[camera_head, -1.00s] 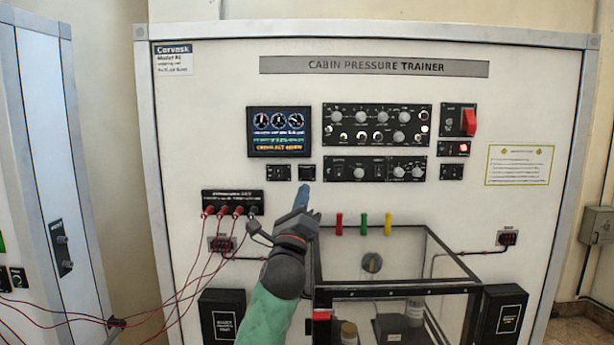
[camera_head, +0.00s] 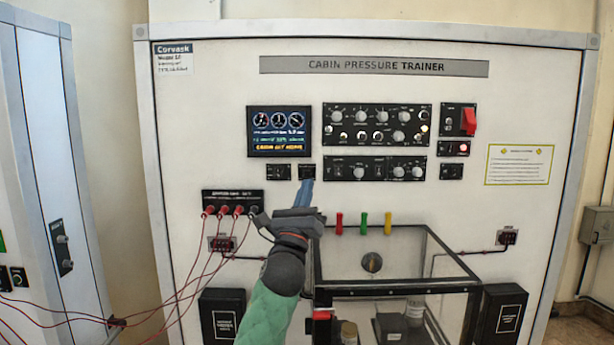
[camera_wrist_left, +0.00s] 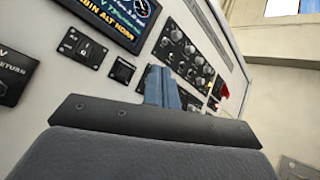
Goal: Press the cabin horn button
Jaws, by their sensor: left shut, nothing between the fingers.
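Two small black switch plates sit under the display: a left plate (camera_head: 279,172) and a right plate (camera_head: 307,170). Their labels are too small to read, so I cannot tell which one is the horn button. My left gripper (camera_head: 306,184) has its blue-grey fingers shut and empty, pointing up at the right plate and overlapping its lower edge. In the left wrist view the fingers (camera_wrist_left: 162,88) stand close to the panel, to the right of the plates (camera_wrist_left: 122,70). Contact cannot be told. My right gripper is not in view.
The display (camera_head: 279,131) is lit above the plates. Knob panels (camera_head: 377,125) and a red switch (camera_head: 468,122) are to the right. Red cables run from a jack strip (camera_head: 232,202) left of my arm. A clear-sided box (camera_head: 400,255) stands below right.

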